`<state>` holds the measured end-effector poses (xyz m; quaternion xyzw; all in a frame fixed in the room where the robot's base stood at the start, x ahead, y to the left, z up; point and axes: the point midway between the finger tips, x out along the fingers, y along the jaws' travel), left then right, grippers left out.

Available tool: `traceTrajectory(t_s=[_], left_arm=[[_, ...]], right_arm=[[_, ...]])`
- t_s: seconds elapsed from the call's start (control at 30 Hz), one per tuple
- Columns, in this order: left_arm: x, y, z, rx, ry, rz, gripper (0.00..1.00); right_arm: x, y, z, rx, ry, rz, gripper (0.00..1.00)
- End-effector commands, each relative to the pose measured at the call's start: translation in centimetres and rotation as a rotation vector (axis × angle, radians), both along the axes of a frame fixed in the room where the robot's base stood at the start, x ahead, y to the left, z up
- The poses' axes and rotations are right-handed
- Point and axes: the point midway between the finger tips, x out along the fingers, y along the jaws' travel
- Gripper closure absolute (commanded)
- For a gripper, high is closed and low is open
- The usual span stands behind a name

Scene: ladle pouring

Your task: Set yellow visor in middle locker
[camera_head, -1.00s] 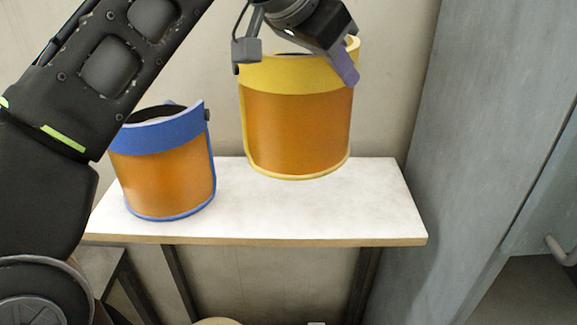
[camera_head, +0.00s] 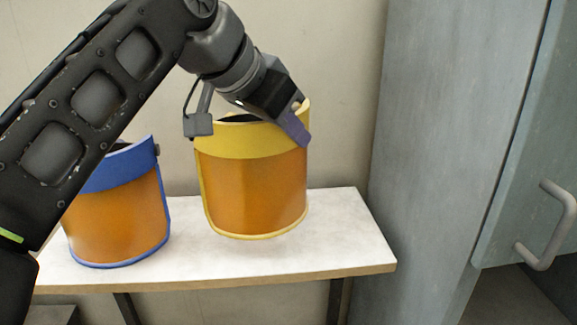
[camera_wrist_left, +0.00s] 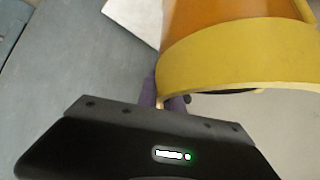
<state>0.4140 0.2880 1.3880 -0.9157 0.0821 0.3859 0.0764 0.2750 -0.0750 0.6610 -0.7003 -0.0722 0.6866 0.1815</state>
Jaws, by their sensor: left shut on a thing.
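The yellow visor (camera_head: 252,185) has a yellow band and rim and an orange shield. It hangs upright in the head view, in front of or just above the white table (camera_head: 340,235). My left gripper (camera_head: 300,130) is shut on the right side of its yellow band. In the left wrist view the yellow band (camera_wrist_left: 235,55) runs from the purple fingertips (camera_wrist_left: 165,95) to the right. The grey locker (camera_head: 450,130) stands at the right of the head view; its inner compartments are hidden. My right gripper is not in view.
A blue visor (camera_head: 120,210) stands on the left of the table, partly behind my left arm. A locker door with a metal handle (camera_head: 545,225) is at the right, with a dark gap beneath it. The wall behind is bare.

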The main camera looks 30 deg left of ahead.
Motion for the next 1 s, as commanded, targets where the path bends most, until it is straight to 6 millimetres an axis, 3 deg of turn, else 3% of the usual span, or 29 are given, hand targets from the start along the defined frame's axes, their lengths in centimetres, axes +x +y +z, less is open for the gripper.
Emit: traceTrajectory(t_s=[0.23,0.53,0.87,0.9,1.0], left_arm=[[0.0,0.0,-0.1,0.001,-0.001,0.000,1.00],[-0.1,0.0,-3.9,0.001,0.000,0.001,1.00],[0.0,0.0,-4.2,0.001,-0.002,0.000,1.00],[0.0,0.0,-4.3,0.000,0.000,0.000,0.89],[0.0,0.0,-4.2,0.000,0.000,0.000,0.81]], right_arm=[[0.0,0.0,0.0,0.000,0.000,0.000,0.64],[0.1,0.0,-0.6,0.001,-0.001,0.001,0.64],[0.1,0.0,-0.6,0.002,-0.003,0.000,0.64],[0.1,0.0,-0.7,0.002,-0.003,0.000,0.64],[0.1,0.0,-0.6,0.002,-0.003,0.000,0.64]])
